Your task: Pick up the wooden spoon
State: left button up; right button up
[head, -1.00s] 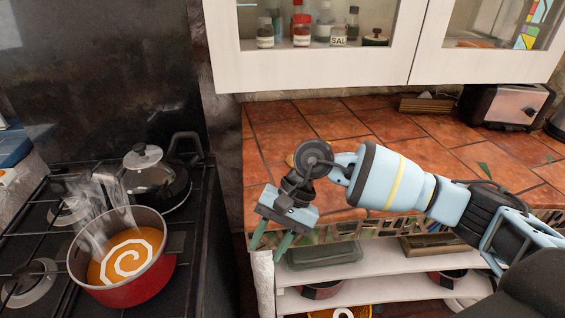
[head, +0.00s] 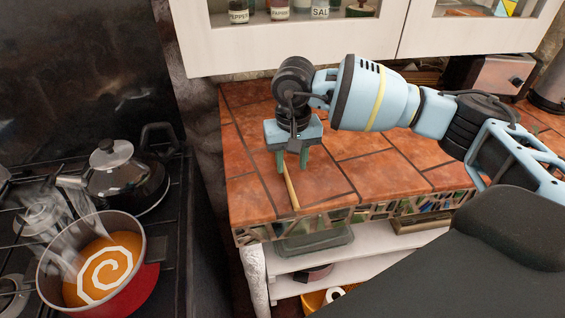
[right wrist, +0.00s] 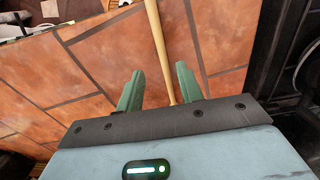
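The wooden spoon (head: 291,188) lies on the tiled counter near its front edge. Only its pale handle shows in the head view; the rest is hidden behind my right gripper. In the right wrist view the handle (right wrist: 157,45) runs between the two green fingers, with a gap on each side, and its far part leaves the picture at the top. My right gripper (head: 292,163) is open, pointing down at the handle; it also shows in the right wrist view (right wrist: 158,85). I cannot tell its exact height above the counter. My left gripper is not in view.
A red pot of orange soup (head: 135,285) steams on the stove at left, with a kettle (head: 120,175) behind it. White wall cabinets (head: 300,50) hang above the counter (head: 245,140). A toaster (head: 490,75) stands at the back right. Open shelves are below.

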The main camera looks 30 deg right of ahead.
aim_at(290, 184)
jog(key=shift+s+a+f, duration=0.1)
jog(key=shift+f, duration=0.25)
jog(key=shift+s+a+f+p, duration=0.15)
jog(key=shift+f+p, duration=0.3)
jog(key=shift+f, duration=1.75)
grip_shut()
